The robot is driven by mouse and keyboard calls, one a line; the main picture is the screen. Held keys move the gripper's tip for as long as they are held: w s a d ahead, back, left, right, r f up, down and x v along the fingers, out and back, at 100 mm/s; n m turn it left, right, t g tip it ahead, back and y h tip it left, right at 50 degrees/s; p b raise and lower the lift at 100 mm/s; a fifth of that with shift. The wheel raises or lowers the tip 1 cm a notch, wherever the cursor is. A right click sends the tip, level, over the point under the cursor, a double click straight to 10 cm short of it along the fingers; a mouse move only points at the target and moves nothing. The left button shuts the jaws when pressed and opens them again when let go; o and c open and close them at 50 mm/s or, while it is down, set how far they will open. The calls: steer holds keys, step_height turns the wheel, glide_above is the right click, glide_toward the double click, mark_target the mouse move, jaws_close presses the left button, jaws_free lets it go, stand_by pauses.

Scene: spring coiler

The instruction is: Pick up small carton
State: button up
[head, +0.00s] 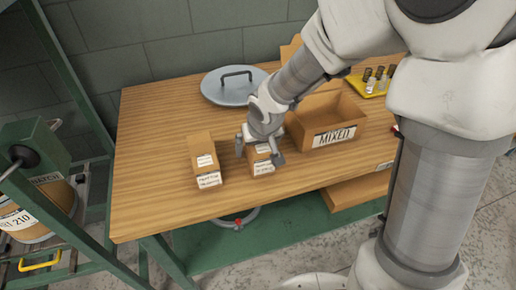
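A small brown carton (263,168) with white labels stands on the wooden table (160,120), near its front edge. My gripper (259,153) is directly over it, pointing down. Its fingers are spread, one to the left of the carton and one to the right. The left finger looks a little apart from the carton; whether the right one touches is unclear. My gripper hides part of the carton's top. A second, larger-looking brown carton (203,162) with similar labels stands to the left.
An open box labelled MIXED (334,137) stands close to the right of my gripper. A round grey lid (232,88) with a dark handle lies behind. A yellow tray (369,86) with small vials is at the back right. The table's left side is clear.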

steer(key=shift+f+b, duration=0.25)
steer(key=shift+b, duration=0.05)
stand_by(0.4)
jaws_close()
stand_by(0.3)
